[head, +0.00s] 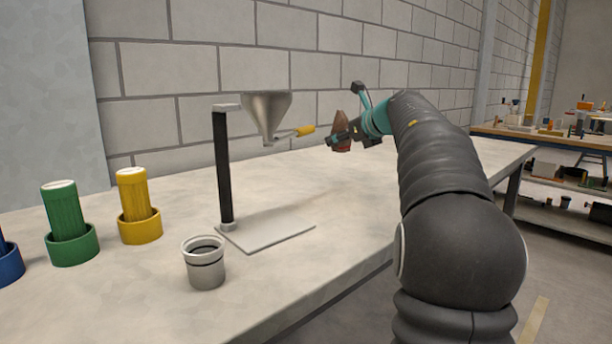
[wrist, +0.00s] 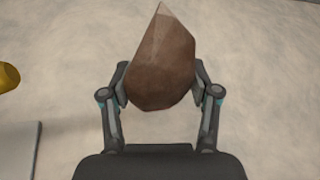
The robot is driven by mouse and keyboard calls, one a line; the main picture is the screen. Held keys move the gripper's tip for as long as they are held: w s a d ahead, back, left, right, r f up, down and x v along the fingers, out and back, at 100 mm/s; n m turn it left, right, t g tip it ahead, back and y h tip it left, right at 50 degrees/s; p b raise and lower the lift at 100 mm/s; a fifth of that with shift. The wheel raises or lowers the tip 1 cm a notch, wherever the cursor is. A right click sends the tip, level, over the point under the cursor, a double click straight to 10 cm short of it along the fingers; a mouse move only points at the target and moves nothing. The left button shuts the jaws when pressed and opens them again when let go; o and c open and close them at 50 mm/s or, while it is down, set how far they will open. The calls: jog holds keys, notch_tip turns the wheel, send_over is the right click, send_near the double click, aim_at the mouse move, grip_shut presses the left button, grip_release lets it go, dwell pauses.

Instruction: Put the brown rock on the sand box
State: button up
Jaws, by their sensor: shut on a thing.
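The brown rock (wrist: 162,70) is held between the two fingers of my gripper (wrist: 162,85), its pointed end away from the palm. In the head view the rock (head: 341,140) is raised above the pale table, right of the funnel's yellow handle. My gripper (head: 336,140) is shut on it at the end of my arm. No sand box can be made out in either view.
A metal funnel (head: 265,112) with a yellow handle (head: 305,130) hangs on a black stand (head: 224,170) over a flat plate (head: 268,232). A grey cup (head: 204,265), a yellow cylinder (head: 133,195) and a green cylinder (head: 64,212) stand leftward. The table right of the plate is clear.

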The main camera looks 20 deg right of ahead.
send_over(306, 184)
notch_tip(306, 184, down, 6)
jog(key=shift+f, duration=0.1)
jog(key=shift+f+b, duration=0.9)
jog(key=shift+f, duration=1.15)
jog(key=shift+f, duration=0.1)
jog(key=o, duration=1.5)
jog(key=shift+f, duration=0.1)
